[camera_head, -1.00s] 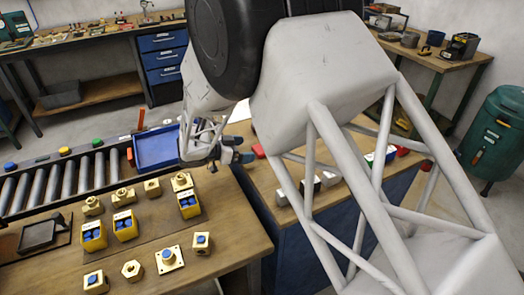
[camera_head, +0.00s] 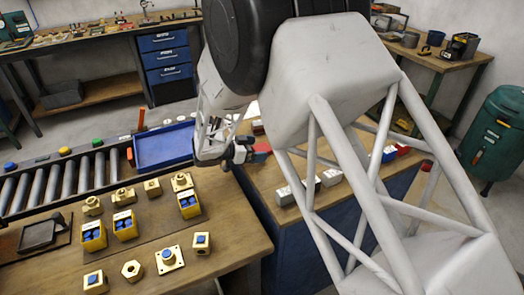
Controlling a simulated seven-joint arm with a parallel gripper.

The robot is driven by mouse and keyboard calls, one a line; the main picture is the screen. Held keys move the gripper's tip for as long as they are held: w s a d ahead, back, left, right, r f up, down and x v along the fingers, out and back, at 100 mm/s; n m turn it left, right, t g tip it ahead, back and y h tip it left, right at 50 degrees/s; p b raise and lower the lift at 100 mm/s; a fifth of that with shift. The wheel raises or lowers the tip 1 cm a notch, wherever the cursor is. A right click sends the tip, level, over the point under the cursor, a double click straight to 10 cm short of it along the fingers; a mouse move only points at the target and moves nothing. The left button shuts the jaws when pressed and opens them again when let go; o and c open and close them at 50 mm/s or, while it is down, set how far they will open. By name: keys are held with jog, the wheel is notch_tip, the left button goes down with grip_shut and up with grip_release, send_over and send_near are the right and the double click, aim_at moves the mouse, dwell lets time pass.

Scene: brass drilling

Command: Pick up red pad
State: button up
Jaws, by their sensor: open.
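The red pad (camera_head: 262,149) shows as a small red patch on the wooden bench top on the right. My arm hides part of its surroundings. My gripper (camera_head: 246,152) is open, just left of the red pad and close to it in the picture. I cannot tell whether it touches the pad or how high it is above it.
A blue tray (camera_head: 164,146) stands left of my gripper by the roller conveyor (camera_head: 60,180). Brass parts and yellow bins (camera_head: 125,226) cover the front bench (camera_head: 40,270). White and grey blocks (camera_head: 330,177) sit right of the pad. A green bin (camera_head: 497,135) stands far right.

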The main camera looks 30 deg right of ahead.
jog(key=shift+d+f, duration=0.2)
jog(key=shift+d, duration=0.4)
jog(key=c, duration=1)
jog(key=shift+r, duration=0.15)
jog(key=shift+c, duration=0.2)
notch_tip(320, 180, up, 28)
